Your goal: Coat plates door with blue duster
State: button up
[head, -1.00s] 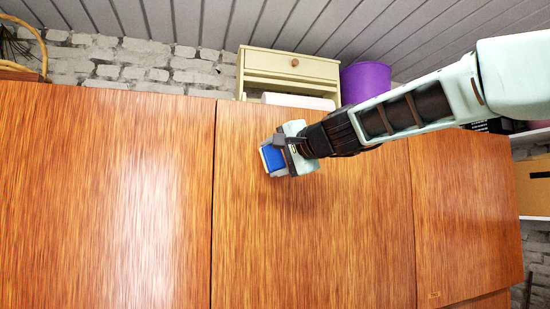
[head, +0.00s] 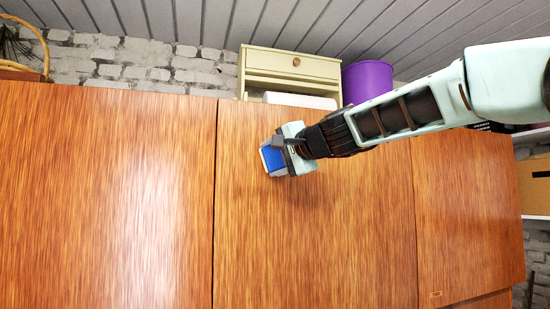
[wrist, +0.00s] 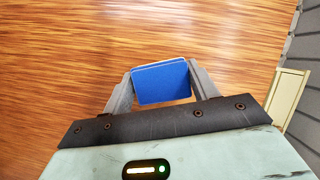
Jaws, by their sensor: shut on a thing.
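My gripper (head: 273,158) is shut on the blue duster (head: 272,159), a small blue block with a pale face. In the head view it is at the upper left part of the middle wooden door (head: 320,240). In the wrist view the duster (wrist: 162,82) sits between the two grey fingers, with the wood grain (wrist: 90,50) beyond it. The pale side faces the door; I cannot tell whether it touches the wood.
Wooden doors stand to the left (head: 110,200) and right (head: 465,215) of the middle one. On top are a cream drawer box (head: 292,66), a purple bin (head: 367,80) and a wicker basket (head: 42,50). A shelf with a cardboard box (head: 534,185) is at the right.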

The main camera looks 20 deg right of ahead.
jog(key=shift+w, duration=0.15)
jog(key=shift+d, duration=0.1)
jog(key=shift+d+f+b, duration=0.1)
jog(key=shift+d+b, duration=0.6)
jog(key=shift+d, duration=0.2)
jog(key=shift+d+b, duration=0.35)
jog(key=shift+d, duration=0.4)
